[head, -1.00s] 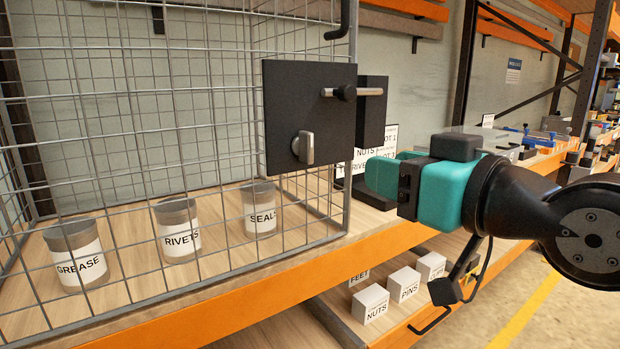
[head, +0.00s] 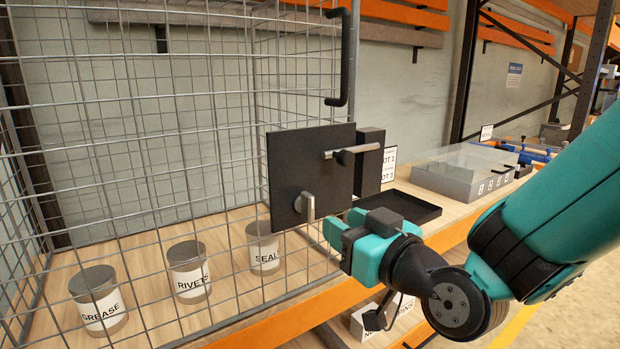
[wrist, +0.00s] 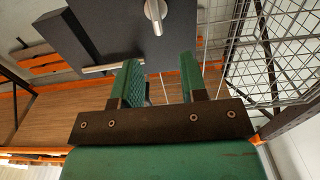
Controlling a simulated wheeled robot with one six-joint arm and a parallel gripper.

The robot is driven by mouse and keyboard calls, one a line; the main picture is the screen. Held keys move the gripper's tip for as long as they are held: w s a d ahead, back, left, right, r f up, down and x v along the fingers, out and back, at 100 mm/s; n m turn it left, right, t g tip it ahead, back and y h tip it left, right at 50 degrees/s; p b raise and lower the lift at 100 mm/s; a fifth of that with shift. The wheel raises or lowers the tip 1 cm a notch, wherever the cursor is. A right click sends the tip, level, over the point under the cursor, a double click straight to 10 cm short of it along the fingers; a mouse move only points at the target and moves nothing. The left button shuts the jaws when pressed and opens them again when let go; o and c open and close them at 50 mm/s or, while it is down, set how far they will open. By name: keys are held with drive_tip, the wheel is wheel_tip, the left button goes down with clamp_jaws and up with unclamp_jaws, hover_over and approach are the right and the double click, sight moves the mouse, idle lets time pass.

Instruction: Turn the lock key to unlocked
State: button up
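The lock key (head: 307,206) is a grey metal turn-knob on the lower part of a dark square lock plate (head: 290,165) on the wire cage door. It looks roughly upright in the head view. In the wrist view the key (wrist: 155,12) hangs at the top centre, beyond the fingertips. A metal bolt bar (head: 352,152) with a dark knob crosses the plate's upper right. My teal gripper (head: 340,232) is just right of and below the key. In the wrist view my gripper's two fingers (wrist: 160,82) stand apart with nothing between them.
The wire cage (head: 150,130) holds jars labelled GREASE (head: 98,300), RIVETS (head: 188,272) and SEALS (head: 263,248). A black handle (head: 341,58) is above the plate. A black tray (head: 400,207) and a clear-lidded bin (head: 465,170) lie on the shelf to the right.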

sight(312, 203)
drive_tip(key=p+x, duration=0.8)
drive_tip(key=shift+w+r, duration=0.2)
drive_tip(key=shift+w, duration=0.1)
drive_tip(key=shift+w+a+f+p, duration=0.25)
drive_tip(key=shift+w+a+p, duration=0.15)
drive_tip(key=shift+w+p, duration=0.15)
clamp_jaws()
